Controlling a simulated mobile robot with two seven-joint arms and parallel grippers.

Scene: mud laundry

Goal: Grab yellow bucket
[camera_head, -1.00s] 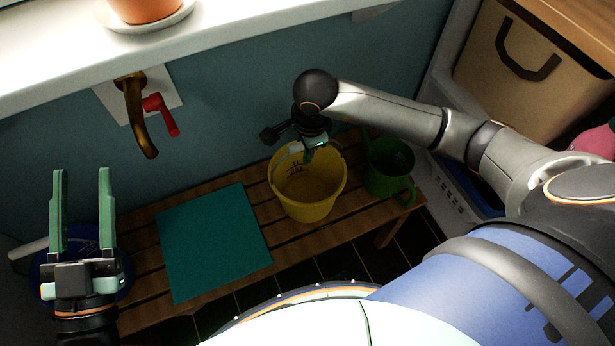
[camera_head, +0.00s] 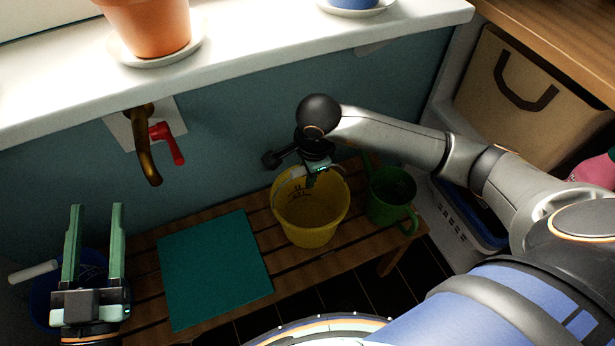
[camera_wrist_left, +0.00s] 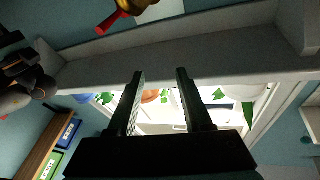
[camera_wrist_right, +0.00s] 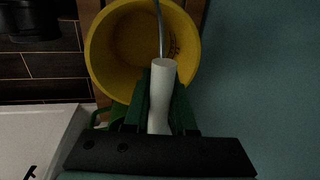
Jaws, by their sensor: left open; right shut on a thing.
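The yellow bucket (camera_head: 312,218) stands upright on the slatted wooden bench (camera_head: 210,229) in the head view, between a teal mat and a green watering can. My right gripper (camera_head: 318,168) is at the bucket's back rim. In the right wrist view its fingers (camera_wrist_right: 158,105) are shut on the white grip of the bucket's wire handle (camera_wrist_right: 160,85), above the bucket (camera_wrist_right: 132,45). The head view partly hides this hold. My left gripper (camera_head: 95,240) is open and empty at the far left, fingers pointing up, away from the bucket. Its fingers also show in the left wrist view (camera_wrist_left: 160,90).
The teal mat (camera_head: 214,268) lies left of the bucket. The green watering can (camera_head: 391,197) stands close on its right. A brass tap with a red lever (camera_head: 165,142) sticks out of the wall. The white sill (camera_head: 245,55) with a terracotta pot (camera_head: 150,28) overhangs behind.

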